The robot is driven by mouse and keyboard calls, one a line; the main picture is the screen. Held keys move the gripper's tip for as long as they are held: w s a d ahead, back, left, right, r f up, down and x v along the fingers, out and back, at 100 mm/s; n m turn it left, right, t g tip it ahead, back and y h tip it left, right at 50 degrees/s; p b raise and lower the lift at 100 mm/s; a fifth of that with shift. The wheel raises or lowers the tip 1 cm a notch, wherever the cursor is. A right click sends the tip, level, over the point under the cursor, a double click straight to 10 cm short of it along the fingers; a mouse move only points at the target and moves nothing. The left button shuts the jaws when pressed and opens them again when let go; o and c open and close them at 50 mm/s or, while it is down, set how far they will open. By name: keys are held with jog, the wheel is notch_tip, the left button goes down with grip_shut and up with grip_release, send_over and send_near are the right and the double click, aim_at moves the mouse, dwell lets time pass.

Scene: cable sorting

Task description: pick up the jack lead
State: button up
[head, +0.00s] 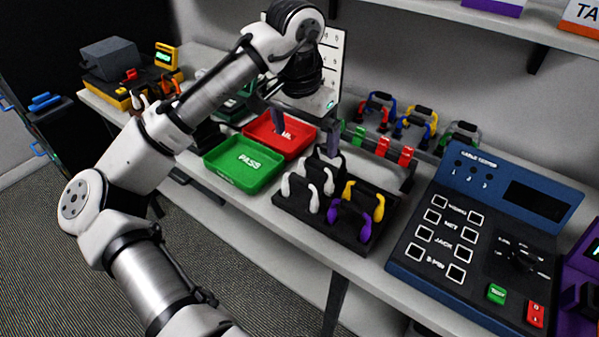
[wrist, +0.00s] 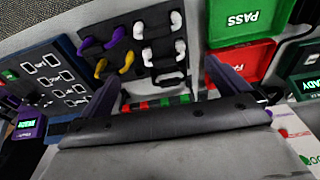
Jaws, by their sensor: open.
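Several short leads sit in a black holder (head: 290,206) on the bench: white leads (head: 313,200), a yellow lead (head: 378,207), a purple lead (head: 364,231) and a black one (head: 327,157) at the back. None carries a readable name, so I cannot tell which is the jack lead. The wrist view also shows the purple lead (wrist: 87,46), yellow lead (wrist: 127,63) and white leads (wrist: 179,47). My gripper (head: 306,138) is open and empty, fingers pointing down, above the bench behind the holder and beside the red tray.
A green PASS tray (head: 232,178) and a red FAIL tray (head: 262,143) lie left of the holder. A blue cable tester (head: 405,262) stands right. Behind are a bar with red and green clips (head: 382,147) and more coloured leads (head: 412,122). A shelf overhangs the back right.

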aim_at(299, 184)
jog(key=shift+s+a+f+g+y, duration=0.4)
jog(key=shift+s+a+f+g, duration=0.15)
jog(key=shift+a+f, duration=0.2)
notch_tip(299, 184, down, 7)
jog(key=shift+f+p, duration=0.1)
jog(key=shift+p, duration=0.5)
jog(key=shift+d+f+p, duration=0.15)
jog(key=shift+f+p, duration=0.35)
jog(key=shift+f, duration=0.95)
jog(key=shift+d+f+p, duration=0.15)
jog(key=shift+f+p, duration=0.3)
jog(key=shift+f, duration=1)
jog(key=shift+c, duration=0.3)
jog(key=c, duration=0.7)
